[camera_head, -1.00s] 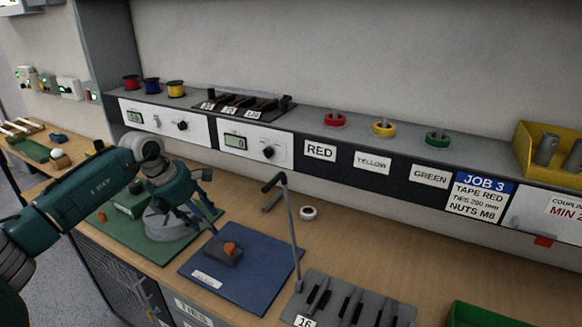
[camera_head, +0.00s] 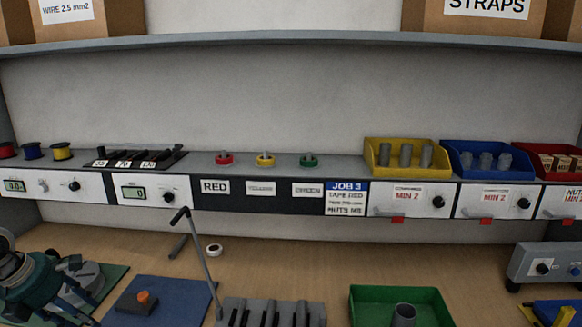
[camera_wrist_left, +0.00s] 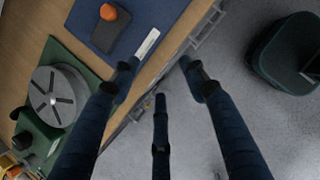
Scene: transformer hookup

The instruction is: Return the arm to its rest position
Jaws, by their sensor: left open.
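My left gripper (camera_head: 75,304) is at the lower left of the head view, above the green mat (camera_head: 112,282) and left of the blue mat (camera_head: 172,300). In the left wrist view its dark fingers (camera_wrist_left: 160,90) are spread wide with nothing between them. They hang over the bench's front edge and the grey floor. The fingers are apart from the dark block with an orange top (camera_head: 145,298) on the blue mat, which also shows in the left wrist view (camera_wrist_left: 108,12). My right gripper is in neither view.
A grey round device (camera_wrist_left: 58,95) sits on the green mat. A dark bin (camera_wrist_left: 290,50) stands on the floor.

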